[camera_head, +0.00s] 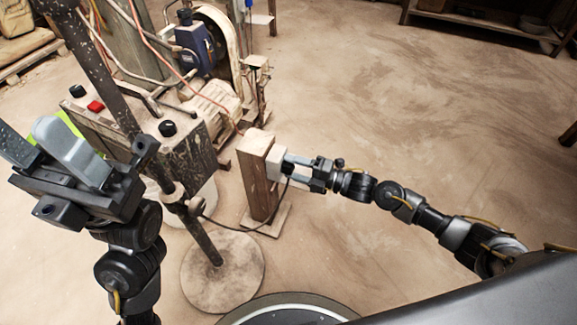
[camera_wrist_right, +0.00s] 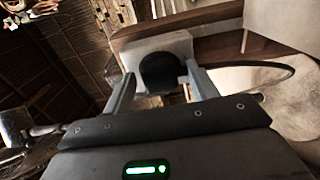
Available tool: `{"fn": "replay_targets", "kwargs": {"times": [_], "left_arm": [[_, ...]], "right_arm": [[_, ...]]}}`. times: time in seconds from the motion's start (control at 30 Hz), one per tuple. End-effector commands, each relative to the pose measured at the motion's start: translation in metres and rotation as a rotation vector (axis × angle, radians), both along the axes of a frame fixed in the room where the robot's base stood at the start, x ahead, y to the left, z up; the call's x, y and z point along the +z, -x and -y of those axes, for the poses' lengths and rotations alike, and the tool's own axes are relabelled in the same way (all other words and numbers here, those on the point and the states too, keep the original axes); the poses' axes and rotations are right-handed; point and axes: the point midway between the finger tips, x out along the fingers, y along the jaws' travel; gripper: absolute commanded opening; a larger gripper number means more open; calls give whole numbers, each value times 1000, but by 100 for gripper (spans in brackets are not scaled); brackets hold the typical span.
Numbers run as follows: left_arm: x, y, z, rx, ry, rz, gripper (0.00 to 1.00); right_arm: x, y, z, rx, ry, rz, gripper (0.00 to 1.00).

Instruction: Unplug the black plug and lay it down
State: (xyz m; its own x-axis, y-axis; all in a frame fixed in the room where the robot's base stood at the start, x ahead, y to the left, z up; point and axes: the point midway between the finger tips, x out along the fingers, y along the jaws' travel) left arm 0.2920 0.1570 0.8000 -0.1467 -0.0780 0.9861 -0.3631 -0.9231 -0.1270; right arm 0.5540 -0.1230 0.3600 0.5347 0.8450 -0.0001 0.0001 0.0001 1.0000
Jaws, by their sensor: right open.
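The black plug (camera_wrist_right: 162,72) sits against the white socket box (camera_wrist_right: 155,45) in the right wrist view. The socket box (camera_head: 275,163) is mounted on the side of a wooden post (camera_head: 256,178). My right gripper (camera_head: 288,163) reaches it from the right; in the right wrist view its open fingers (camera_wrist_right: 161,88) stand on either side of the plug, with a visible gap at each side. My left gripper (camera_head: 42,148) is raised at the left, open and empty.
A dusty control box with a red button (camera_head: 95,106) and black knobs stands at left, near a metal pole on a round base (camera_head: 222,272). A machine with a flywheel (camera_head: 222,45) stands behind. The floor (camera_head: 400,110) at right is clear.

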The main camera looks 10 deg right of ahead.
Motion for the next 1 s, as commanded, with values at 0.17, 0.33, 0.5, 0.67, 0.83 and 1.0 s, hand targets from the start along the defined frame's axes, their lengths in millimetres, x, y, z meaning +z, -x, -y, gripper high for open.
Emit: {"fn": "replay_targets", "kwargs": {"times": [0.17,0.33,0.5,0.67,0.83,1.0], "left_arm": [[2,0,0,-1,3,6,57],[4,1,0,-1,8,11,57],[4,1,0,-1,8,11,57],[2,1,0,-1,5,7,57],[2,1,0,-1,1,4,57],[5,0,0,-1,3,4,57]], "right_arm": [[0,0,0,0,0,0,58],[0,0,0,0,0,0,39],[0,0,0,0,0,0,16],[0,0,0,0,-1,1,0],[0,2,3,0,0,0,0],[0,6,9,0,-1,-1,0]]}}
